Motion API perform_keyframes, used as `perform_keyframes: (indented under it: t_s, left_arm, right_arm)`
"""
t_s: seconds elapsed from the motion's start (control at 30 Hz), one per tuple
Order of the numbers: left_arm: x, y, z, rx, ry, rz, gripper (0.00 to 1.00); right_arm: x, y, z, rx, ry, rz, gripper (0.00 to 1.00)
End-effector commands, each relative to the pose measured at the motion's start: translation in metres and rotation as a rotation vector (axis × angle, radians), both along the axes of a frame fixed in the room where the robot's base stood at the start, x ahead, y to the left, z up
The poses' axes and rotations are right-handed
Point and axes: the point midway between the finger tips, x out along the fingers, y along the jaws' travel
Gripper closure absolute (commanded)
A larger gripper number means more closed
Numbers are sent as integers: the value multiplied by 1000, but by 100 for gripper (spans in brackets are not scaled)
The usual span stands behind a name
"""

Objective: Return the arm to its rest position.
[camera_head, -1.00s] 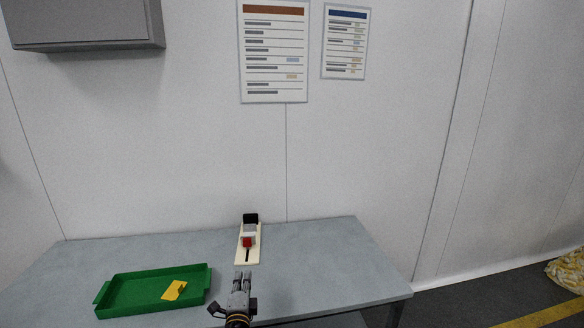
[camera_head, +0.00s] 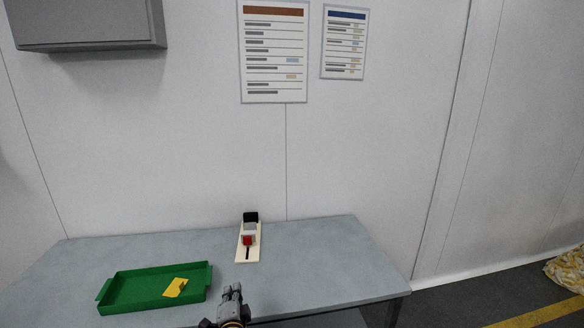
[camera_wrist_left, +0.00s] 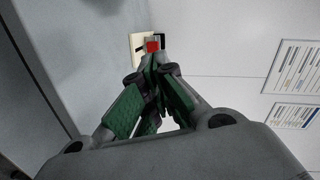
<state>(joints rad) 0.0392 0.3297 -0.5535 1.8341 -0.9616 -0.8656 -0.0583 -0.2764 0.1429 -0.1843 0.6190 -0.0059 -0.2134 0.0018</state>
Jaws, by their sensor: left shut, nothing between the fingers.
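My left gripper (camera_head: 231,292) is shut and empty, low in the head view over the front part of the grey table (camera_head: 330,262). Its fingers also show closed together in the left wrist view (camera_wrist_left: 158,68). Beyond it stands a cream base (camera_head: 241,257) with a slot, a red block (camera_head: 247,240), a grey part and a black block (camera_head: 251,217). The gripper is apart from this fixture. In the wrist view the red block (camera_wrist_left: 153,46) shows just past the fingertips. My right gripper is not in view.
A green tray (camera_head: 112,303) with a yellow piece (camera_head: 175,287) in it lies left of the gripper. The table's right side is clear. A grey cabinet (camera_head: 85,22) hangs on the wall, beside two posted sheets (camera_head: 274,50).

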Motion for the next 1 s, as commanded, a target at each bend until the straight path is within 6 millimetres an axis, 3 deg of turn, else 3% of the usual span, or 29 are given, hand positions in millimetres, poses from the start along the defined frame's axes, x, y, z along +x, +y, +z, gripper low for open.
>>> perform_keyframes:
  t_s: [0.17,0.5,0.73,1.0]
  left_arm:
    - [-28,15,-16,-154,87,90,100]
    - [-108,42,-54,-497,326,299,100]
    - [-171,48,-72,-702,500,422,100]
    - [-237,47,-78,-884,681,523,100]
  right_arm:
    - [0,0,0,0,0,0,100]
    - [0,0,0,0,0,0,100]
    - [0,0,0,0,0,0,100]
    - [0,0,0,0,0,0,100]
